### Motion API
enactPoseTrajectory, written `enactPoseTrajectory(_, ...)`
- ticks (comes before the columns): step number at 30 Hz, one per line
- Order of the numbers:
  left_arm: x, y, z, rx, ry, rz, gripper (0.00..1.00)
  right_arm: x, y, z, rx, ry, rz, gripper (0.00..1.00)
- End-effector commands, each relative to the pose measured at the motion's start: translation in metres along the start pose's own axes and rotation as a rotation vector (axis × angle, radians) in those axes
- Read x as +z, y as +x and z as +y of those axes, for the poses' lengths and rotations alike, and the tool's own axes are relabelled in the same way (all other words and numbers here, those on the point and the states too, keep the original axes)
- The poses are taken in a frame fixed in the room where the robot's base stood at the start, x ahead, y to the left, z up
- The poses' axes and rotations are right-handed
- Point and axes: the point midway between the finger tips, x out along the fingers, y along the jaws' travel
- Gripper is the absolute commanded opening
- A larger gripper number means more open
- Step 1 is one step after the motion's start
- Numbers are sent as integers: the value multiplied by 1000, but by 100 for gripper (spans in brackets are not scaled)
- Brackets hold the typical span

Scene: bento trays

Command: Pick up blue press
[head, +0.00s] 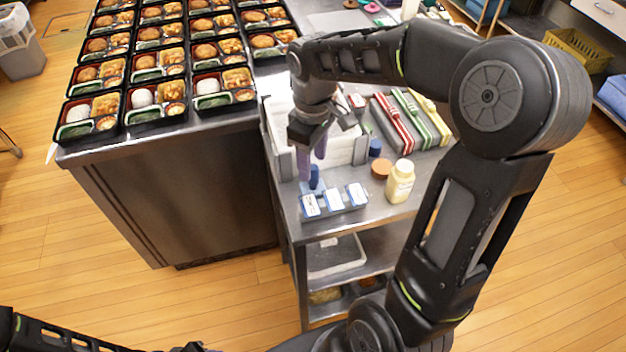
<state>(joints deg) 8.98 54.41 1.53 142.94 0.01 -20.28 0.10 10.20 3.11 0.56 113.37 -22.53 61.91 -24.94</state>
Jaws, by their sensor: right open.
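The blue press (314,181) stands upright near the left front of the steel counter, its knob on a wider blue base. My right gripper (312,160) reaches down from above, open, with its fingers pointing down at the knob. One finger is just left of the knob and the other is behind and above it. I cannot tell whether either finger touches it. A second blue knob-like piece (375,147) stands farther right on the counter. My left arm shows only at the bottom left edge, and its gripper is not visible.
A cream bottle (400,183) and an orange-brown round piece (381,168) stand to the right. Red, green and yellow boxes (391,122) lie behind. Filled bento trays (142,116) cover the left table.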

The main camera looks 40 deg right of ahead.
Motion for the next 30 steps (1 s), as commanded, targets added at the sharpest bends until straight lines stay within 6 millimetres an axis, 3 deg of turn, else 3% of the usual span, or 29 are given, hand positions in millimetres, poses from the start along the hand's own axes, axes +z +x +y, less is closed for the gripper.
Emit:
enactPoseTrajectory(4,0,-5,1,-2,-1,-1,36,0,22,0,-2,-1,-5,51)
enactPoseTrajectory(8,1,-5,1,-2,-1,-1,36,0,32,-1,-1,-1,-2,51)
enactPoseTrajectory(25,1,-5,1,-2,-1,-2,36,0,32,0,0,-1,-1,51)
enactPoseTrajectory(30,1,-5,1,-2,-1,-2,36,0,32,0,0,-1,-1,38)
